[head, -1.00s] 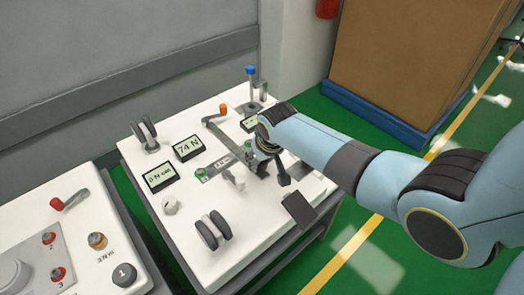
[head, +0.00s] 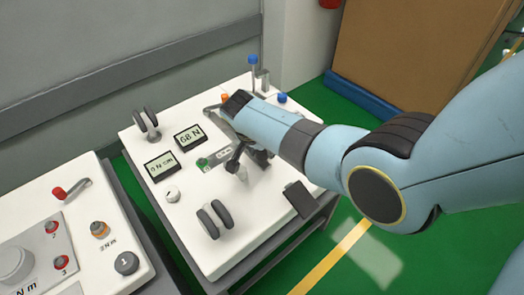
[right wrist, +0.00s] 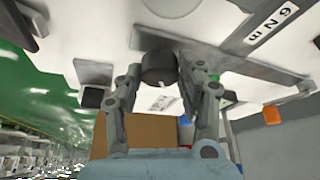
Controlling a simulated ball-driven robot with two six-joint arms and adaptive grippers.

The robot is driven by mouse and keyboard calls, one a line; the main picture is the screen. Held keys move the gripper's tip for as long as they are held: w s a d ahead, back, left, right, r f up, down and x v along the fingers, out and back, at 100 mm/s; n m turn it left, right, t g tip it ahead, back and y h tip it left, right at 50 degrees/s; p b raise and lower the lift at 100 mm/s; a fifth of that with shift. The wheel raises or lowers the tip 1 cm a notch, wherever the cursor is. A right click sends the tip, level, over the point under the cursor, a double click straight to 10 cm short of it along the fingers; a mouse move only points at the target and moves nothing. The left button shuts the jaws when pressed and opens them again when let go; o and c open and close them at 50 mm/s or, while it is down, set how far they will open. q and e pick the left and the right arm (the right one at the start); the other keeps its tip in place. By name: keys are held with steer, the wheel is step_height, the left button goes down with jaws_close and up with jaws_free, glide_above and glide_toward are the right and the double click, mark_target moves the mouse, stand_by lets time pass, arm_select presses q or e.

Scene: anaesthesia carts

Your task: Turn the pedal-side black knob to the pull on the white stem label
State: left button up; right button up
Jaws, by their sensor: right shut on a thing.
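In the right wrist view the black knob (right wrist: 158,68), a short dark cylinder with a small white mark on its rim, sits between the fingers of my right gripper (right wrist: 166,82). The gripper is shut on it. In the head view my right gripper (head: 246,160) is over the board's right-hand part, and the arm and fingers hide the knob there. The dark pedal plate (head: 300,199) is at the board's right edge, near the gripper. A small white label (right wrist: 162,102) shows between the fingers in the right wrist view; its text is unreadable. My left gripper is not in view.
The white board (head: 165,215) carries a 68 N display (head: 190,139), a second display (head: 160,166), grey double wheels (head: 214,219) and a blue-topped post (head: 253,72). Another white panel with a red-handled lever (head: 62,194) stands at left. Green floor is clear at right.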

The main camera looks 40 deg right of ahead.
steer(key=shift+m+g+b, duration=0.4)
steer(key=shift+m+b, duration=0.05)
steer(key=shift+m, duration=0.65)
steer(key=o, duration=1.2)
steer(key=shift+c, duration=0.2)
steer(key=v, duration=1.2)
steer(key=shift+w+a, duration=0.1)
steer(key=shift+w, duration=0.05)
